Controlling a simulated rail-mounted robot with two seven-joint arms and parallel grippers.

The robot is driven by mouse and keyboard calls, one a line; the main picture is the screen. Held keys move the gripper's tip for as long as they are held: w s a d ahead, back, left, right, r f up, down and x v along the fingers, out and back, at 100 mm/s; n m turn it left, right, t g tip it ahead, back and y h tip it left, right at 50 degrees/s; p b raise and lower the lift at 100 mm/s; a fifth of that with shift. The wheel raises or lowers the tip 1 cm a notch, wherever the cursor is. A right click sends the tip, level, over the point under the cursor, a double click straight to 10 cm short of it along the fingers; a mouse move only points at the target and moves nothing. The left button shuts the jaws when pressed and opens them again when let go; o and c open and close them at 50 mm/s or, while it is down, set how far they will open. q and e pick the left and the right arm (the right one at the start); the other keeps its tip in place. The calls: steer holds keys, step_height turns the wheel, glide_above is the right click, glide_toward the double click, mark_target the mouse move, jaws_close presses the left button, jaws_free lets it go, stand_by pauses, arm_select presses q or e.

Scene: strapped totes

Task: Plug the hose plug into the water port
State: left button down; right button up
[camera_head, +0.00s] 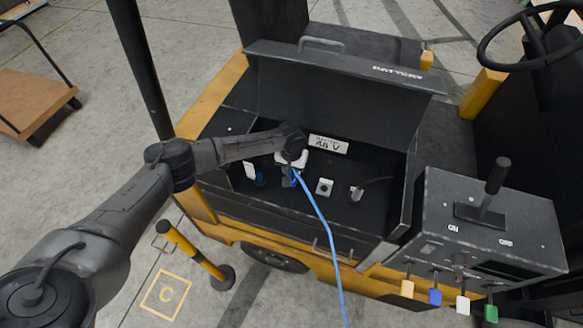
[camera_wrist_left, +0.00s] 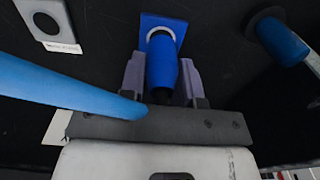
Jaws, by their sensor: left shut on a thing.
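My left gripper (camera_head: 291,174) reaches down into the open battery compartment. In the left wrist view its two grey fingers (camera_wrist_left: 162,80) are shut on the blue hose plug (camera_wrist_left: 162,72), one on each side. The plug's front end lies over the round opening of the square blue water port (camera_wrist_left: 176,24) on the dark panel and seems to meet it; how deep it sits I cannot tell. The blue hose (camera_head: 320,222) runs from the gripper down past the front edge, and crosses the wrist view at left (camera_wrist_left: 55,88). My right gripper is not in view.
A light square socket (camera_head: 325,187) sits right of the gripper; it also shows in the wrist view (camera_wrist_left: 46,20). A blue fitting (camera_head: 260,178) stands to the left, with a white tag (camera_head: 249,170) beside it. The raised lid (camera_head: 335,95) stands behind; a control box (camera_head: 490,225) is at right.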

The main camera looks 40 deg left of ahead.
arm_select(q)
steer(key=shift+f, duration=0.15)
stand_by(0.5)
steer(key=shift+f, duration=0.4)
steer(key=c, duration=0.8)
jaws_free()
steer(key=shift+o, duration=0.2)
step_height(320, 180, up, 13)
steer(key=shift+f+b, duration=0.1)
steer(key=shift+b, duration=0.45)
steer(key=shift+r, duration=0.5)
